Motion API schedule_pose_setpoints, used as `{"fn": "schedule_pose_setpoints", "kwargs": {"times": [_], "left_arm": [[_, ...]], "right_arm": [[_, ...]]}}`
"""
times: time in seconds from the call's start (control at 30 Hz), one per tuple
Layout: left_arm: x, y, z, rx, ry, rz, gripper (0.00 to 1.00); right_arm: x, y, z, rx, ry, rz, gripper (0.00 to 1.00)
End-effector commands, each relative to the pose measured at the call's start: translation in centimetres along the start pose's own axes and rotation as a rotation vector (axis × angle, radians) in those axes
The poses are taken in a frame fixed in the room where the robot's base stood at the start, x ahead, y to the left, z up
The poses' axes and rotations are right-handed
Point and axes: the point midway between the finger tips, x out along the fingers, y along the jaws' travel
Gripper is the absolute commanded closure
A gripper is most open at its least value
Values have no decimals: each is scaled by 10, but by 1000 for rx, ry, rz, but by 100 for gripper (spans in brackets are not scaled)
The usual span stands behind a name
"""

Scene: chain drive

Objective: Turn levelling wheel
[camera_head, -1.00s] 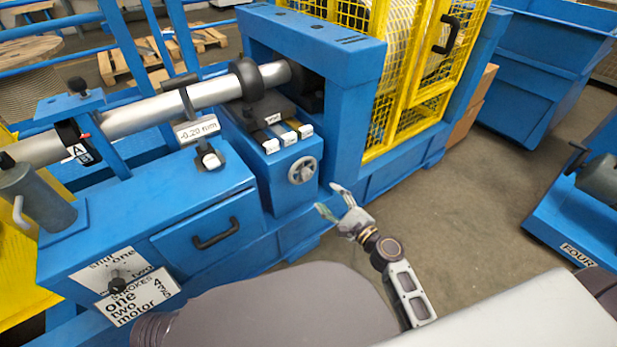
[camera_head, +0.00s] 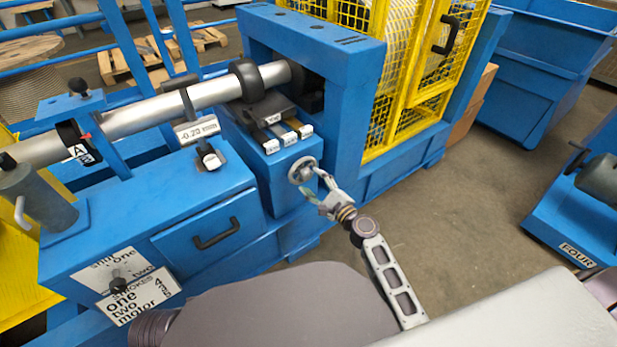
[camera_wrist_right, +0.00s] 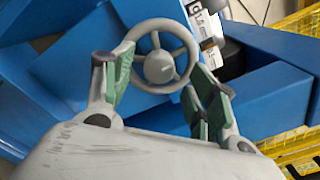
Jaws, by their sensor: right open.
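The levelling wheel (camera_head: 302,170) is a small grey handwheel with spokes on the front of a blue block. It also shows in the right wrist view (camera_wrist_right: 158,68), between and beyond the fingertips. My right gripper (camera_head: 314,181) is open in front of the wheel, its fingers on either side of the lower rim. In the right wrist view my right gripper (camera_wrist_right: 157,85) has green finger pads spread apart, close to the rim; I cannot tell whether they touch it. A display reading -0.20 mm (camera_head: 197,129) stands left of the wheel. My left gripper is not in view.
A silver shaft (camera_head: 150,113) lies across the blue machine above the wheel. White-labelled blocks (camera_head: 288,136) sit just above the wheel. A drawer with a black handle (camera_head: 216,234) is at the left, a yellow mesh guard (camera_head: 408,75) at the right.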

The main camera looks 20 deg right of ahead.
Motion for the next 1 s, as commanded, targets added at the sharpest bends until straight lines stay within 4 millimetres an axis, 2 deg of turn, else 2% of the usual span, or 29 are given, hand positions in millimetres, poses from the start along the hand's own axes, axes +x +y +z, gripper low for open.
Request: {"fn": "schedule_pose_setpoints", "kwargs": {"times": [0.4,0.87,1.0], "left_arm": [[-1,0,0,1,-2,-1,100],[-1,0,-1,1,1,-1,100],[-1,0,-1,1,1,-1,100]], "right_arm": [[30,0,0,-1,0,-1,42],[35,0,0,0,0,0,42],[34,0,0,0,0,0,59]]}}
